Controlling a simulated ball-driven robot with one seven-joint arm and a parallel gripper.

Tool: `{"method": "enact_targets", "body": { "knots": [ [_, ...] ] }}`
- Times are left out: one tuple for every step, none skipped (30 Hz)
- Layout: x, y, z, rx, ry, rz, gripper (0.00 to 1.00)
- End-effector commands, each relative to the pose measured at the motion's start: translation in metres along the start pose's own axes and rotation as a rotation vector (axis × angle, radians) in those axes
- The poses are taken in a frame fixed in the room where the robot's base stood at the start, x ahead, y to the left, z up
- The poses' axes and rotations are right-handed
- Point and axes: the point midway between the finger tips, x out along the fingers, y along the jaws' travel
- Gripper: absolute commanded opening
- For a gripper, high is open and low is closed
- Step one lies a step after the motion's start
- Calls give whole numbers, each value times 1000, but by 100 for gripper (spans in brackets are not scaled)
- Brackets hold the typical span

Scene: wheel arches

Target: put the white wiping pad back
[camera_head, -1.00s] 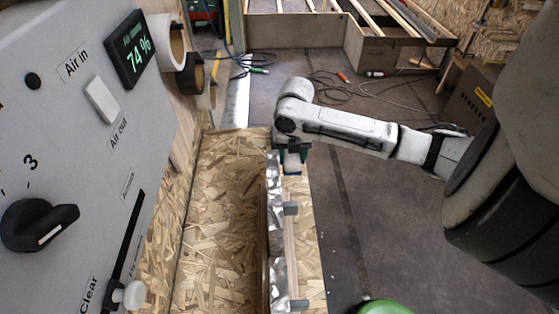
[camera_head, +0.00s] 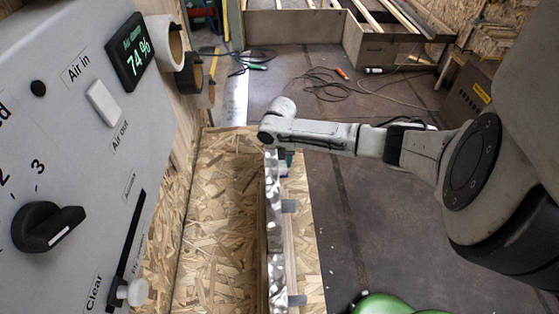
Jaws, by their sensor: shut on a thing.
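My gripper (camera_head: 288,158) hangs below the end of my pale grey arm, at the far end of the wooden ledge. It is small and partly hidden by my arm and the metal strip. It is shut on the white wiping pad (camera_head: 283,168), of which only a small pale part shows, just right of the metal strip. I cannot tell whether the pad touches the ledge beneath it.
The shiny metal strip (camera_head: 275,210) with grey brackets (camera_head: 290,206) runs along the ledge. A chipboard panel (camera_head: 220,210) lies left of it. A grey control panel (camera_head: 70,150) fills the left. Green rounded objects (camera_head: 385,305) show at the bottom. Cables (camera_head: 330,88) lie on the floor.

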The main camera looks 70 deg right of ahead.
Motion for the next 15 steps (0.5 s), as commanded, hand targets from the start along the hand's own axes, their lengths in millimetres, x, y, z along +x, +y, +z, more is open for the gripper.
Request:
{"method": "enact_targets", "body": {
  "knots": [
    [1,0,0,0,0,0,28],
    [1,0,0,0,0,0,28],
    [1,0,0,0,0,-1,57],
    [1,0,0,0,0,-1,60],
    [1,0,0,0,0,-1,63],
    [1,0,0,0,0,-1,67],
    [1,0,0,0,0,-1,70],
    [1,0,0,0,1,-1,72],
    [1,0,0,0,1,-1,76],
    [1,0,0,0,1,-1,79],
    [0,0,0,0,1,-1,82],
    [0,0,0,0,1,-1,82],
    [0,0,0,1,1,-1,82],
    [0,0,0,1,1,-1,82],
    [0,0,0,0,0,-1,82]
  ]
}}
